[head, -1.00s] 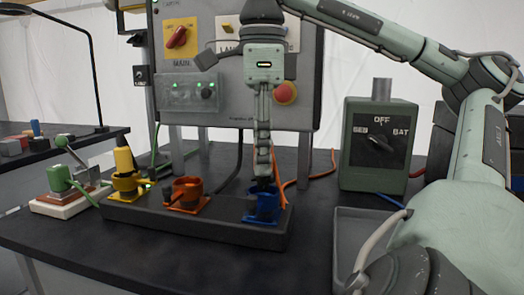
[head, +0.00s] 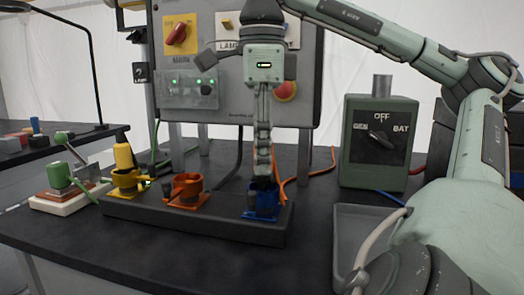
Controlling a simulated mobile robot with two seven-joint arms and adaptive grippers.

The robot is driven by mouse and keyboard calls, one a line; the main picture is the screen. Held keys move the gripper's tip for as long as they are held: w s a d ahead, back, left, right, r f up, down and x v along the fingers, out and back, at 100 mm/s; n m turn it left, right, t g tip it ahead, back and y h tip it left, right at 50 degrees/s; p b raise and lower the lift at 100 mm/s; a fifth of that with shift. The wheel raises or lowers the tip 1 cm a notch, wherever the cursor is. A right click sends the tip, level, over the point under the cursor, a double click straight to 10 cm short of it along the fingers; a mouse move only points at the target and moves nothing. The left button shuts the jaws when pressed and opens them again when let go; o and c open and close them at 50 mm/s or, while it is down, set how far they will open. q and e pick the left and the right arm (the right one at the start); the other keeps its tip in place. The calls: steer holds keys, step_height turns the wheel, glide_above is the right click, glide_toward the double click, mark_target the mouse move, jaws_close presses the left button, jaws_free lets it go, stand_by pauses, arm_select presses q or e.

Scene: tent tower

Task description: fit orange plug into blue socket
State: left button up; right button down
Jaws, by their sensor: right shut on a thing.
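My right gripper (head: 262,180) points straight down over the blue socket (head: 262,204) at the right end of a dark socket block (head: 165,217). It is shut on the orange plug, whose body is mostly hidden by the fingers and the socket rim. An orange cable (head: 283,190) shows just right of the fingertips. The fingertips are at the socket's top; I cannot tell how deep the plug sits. My left gripper is not in view.
An orange socket (head: 186,191) stands empty in the block's middle. A yellow plug (head: 124,155) stands at the yellow socket (head: 125,182). Behind is a grey panel (head: 235,95). A green switch box (head: 379,145) and a grey tray (head: 348,225) are to the right.

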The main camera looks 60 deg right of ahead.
steer(key=shift+f+b, duration=0.85)
steer(key=shift+f, duration=0.25)
steer(key=c, duration=1.2)
jaws_free()
steer(key=shift+r, duration=0.1)
step_height(320, 180, up, 12)
steer(key=shift+f, duration=0.1)
